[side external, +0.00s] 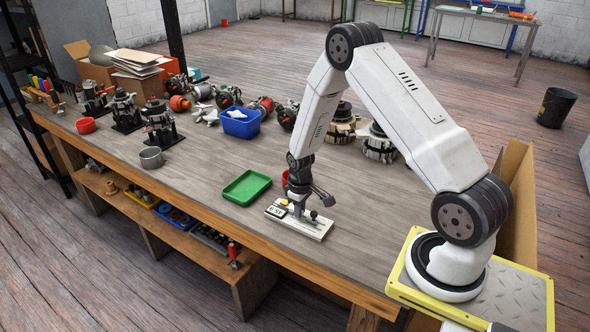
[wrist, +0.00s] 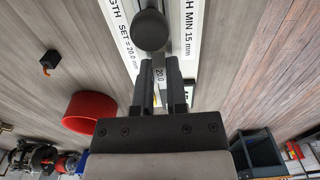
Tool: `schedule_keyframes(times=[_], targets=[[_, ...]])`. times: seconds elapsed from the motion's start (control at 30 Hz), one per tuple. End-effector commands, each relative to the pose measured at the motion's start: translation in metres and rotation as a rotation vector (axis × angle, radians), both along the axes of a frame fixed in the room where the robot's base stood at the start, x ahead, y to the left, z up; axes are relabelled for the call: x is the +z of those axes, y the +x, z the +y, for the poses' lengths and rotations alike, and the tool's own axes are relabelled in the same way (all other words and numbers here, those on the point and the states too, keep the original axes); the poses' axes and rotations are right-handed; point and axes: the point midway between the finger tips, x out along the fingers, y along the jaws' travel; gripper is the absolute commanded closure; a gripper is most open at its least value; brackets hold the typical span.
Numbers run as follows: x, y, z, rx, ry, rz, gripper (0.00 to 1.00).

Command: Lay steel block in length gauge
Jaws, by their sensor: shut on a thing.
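The length gauge (side external: 312,228) is a pale flat plate with a small display and dark knobs, lying near the bench's front edge. In the wrist view its white printed face (wrist: 124,38) reads "SET = 20.0 mm" and "MIN 15 mm". My gripper (side external: 299,212) points down over the gauge. The block is between the fingers, beside a round black knob (wrist: 149,30). I cannot tell whether the block touches the gauge. The side view hides the block.
A green tray (side external: 246,187) lies left of the gauge, and a red cup (wrist: 88,112) stands close by. A blue bin (side external: 241,123) and several alternators stand farther back.

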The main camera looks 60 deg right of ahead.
Motion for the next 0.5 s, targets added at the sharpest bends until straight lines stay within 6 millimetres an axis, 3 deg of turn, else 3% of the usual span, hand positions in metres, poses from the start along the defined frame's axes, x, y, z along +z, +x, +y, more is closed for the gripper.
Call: schedule_keyframes(times=[0.5], targets=[[-0.0064, -0.0001, 0.0000, 0.000, 0.000, 0.000, 1.00]])
